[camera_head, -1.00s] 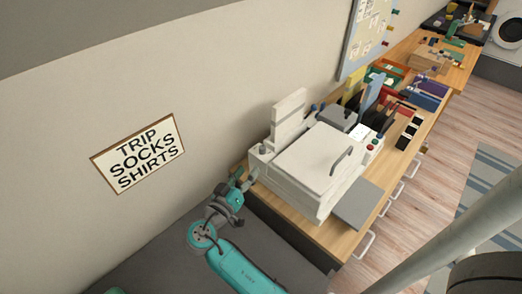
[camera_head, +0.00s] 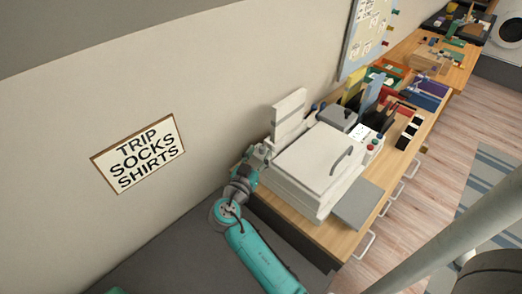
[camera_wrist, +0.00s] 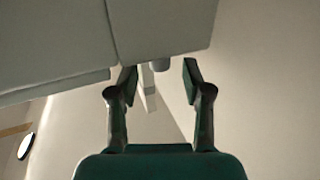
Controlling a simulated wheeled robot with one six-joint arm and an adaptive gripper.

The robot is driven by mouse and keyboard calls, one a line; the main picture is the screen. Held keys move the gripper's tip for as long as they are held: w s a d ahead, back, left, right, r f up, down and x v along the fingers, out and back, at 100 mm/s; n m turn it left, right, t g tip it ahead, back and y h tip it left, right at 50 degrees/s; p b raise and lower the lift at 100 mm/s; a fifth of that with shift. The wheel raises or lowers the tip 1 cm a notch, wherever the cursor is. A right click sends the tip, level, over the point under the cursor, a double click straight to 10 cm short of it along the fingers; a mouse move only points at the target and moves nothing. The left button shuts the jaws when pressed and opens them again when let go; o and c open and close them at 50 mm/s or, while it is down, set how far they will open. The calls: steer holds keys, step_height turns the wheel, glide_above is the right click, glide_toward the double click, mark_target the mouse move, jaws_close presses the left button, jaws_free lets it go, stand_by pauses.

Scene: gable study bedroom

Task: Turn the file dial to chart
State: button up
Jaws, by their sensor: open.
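A white printer-like machine (camera_head: 318,158) with a grey handle on its lid stands on the wooden desk. My gripper (camera_head: 257,156) is at the machine's left end, near the wall. In the wrist view, my gripper (camera_wrist: 160,78) is open, with its fingers apart. A small grey round knob (camera_wrist: 161,64) shows at the edge of the white body (camera_wrist: 160,25), between the fingertips in the picture. I cannot tell whether it is the file dial, and no markings on it are readable. No finger visibly touches it.
A white upright panel (camera_head: 289,115) rises behind the machine, by the wall. A grey tray (camera_head: 354,205) juts out at its front. Colored folders (camera_head: 425,88) stand farther along the desk. A sign (camera_head: 138,153) hangs on the wall at left.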

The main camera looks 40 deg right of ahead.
steer(key=shift+x, duration=1.15)
jaws_close()
steer(key=shift+w+m+g, duration=0.1)
steer(key=shift+m+g, duration=0.2)
steer(key=shift+g, duration=0.1)
steer(key=m+g, duration=0.1)
steer(key=g, duration=0.1)
steer(key=m+g+h, duration=0.1)
steer(key=m+g, duration=0.1)
steer(key=g, duration=0.1)
steer(key=shift+w+r+m, duration=0.1)
steer(key=shift+w+m, duration=0.1)
steer(key=shift+m, duration=0.1)
steer(key=shift+w+m+g, duration=0.1)
steer(key=shift+m+g, duration=0.7)
steer(key=shift+g, duration=0.6)
steer(key=shift+m+g, duration=0.8)
steer(key=shift+g, duration=0.6)
